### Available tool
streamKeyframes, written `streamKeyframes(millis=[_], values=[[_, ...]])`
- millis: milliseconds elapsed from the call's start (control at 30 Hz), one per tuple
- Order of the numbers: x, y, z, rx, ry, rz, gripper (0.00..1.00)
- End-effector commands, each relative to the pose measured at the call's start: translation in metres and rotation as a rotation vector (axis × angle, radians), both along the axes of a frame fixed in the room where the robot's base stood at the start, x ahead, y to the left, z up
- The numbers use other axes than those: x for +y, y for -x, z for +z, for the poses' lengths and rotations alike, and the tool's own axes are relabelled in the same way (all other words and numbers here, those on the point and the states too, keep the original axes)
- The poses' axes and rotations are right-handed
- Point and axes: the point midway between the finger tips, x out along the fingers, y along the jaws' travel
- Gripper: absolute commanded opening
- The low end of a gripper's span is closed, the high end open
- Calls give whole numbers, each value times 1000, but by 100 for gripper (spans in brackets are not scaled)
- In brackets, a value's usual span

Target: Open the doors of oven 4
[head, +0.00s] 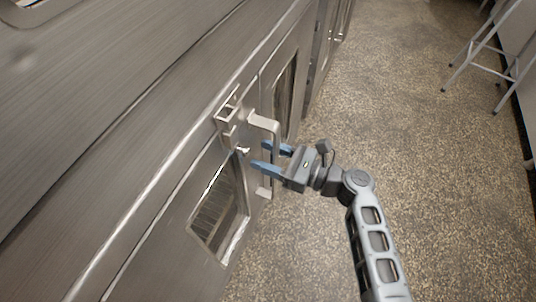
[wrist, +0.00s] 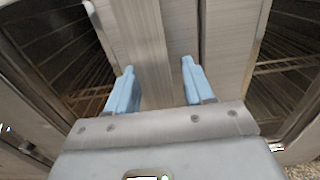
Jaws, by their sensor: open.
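The oven has two steel doors: a near door (head: 180,225) and a far door (head: 268,88), each with a dark glass window. A pale vertical bar handle (head: 275,150) stands out where the doors meet. My gripper (head: 268,158) is open at the handle, its blue fingers pointing at the doors. In the wrist view the handle bar (wrist: 148,50) runs down between the two blue fingertips (wrist: 158,85), with a gap on the right side. Whether a finger touches it I cannot tell. Both doors look shut. No oven number is readable.
A latch bracket (head: 229,117) sits above the handle on the steel front. Speckled floor (head: 400,110) is open to the right. A white metal stool or rack frame (head: 490,50) stands at the upper right. Racks show behind the window (wrist: 60,50).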

Motion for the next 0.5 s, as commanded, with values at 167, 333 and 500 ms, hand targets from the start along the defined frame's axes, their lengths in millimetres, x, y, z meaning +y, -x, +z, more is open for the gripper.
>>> streamKeyframes(millis=[167,333,500], values=[[0,0,0,0,0,0,51],[0,0,0,0,0,0,35],[0,0,0,0,0,0,19]])
